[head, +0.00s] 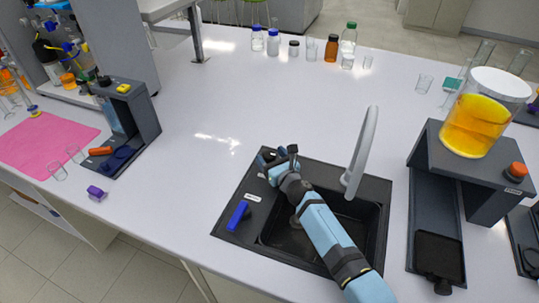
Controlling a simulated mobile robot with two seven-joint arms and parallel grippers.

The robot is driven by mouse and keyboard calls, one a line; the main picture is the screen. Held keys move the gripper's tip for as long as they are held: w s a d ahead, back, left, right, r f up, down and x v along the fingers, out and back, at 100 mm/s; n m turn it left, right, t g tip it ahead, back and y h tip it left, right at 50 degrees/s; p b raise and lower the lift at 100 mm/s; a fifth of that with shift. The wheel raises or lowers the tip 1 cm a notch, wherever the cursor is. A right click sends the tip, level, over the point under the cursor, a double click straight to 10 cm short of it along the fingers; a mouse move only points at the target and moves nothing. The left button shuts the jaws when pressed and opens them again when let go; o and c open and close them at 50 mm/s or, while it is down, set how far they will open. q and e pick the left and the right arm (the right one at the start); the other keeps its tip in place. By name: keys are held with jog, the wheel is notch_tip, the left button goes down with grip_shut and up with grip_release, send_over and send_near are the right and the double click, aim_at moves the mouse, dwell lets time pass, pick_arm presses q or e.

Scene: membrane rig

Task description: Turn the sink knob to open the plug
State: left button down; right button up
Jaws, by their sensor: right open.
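The dark sink (320,172) is set into the white counter, with a basin (290,238) and a tall pale faucet (363,150). A blue knob (238,215) shaped like a bar sits on the sink's left rim, slanted, near a small white label (252,198). My right gripper (270,157) is open above the rim's far left corner, up and to the right of the blue knob and apart from it. What lies beneath the gripper is hidden, and my right arm covers much of the basin, so I cannot tell the plug's state. My left gripper is not in view.
Right of the sink stands a dark stand (436,160) with a jar of orange liquid (474,125). Several bottles (331,48) line the counter's back. A dark device (130,125) and pink mat (45,142) are at left.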

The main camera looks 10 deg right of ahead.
jog(key=shift+w+a, duration=0.2)
jog(key=shift+w, duration=0.45)
jog(key=c, duration=0.9)
jog(key=shift+c, duration=0.2)
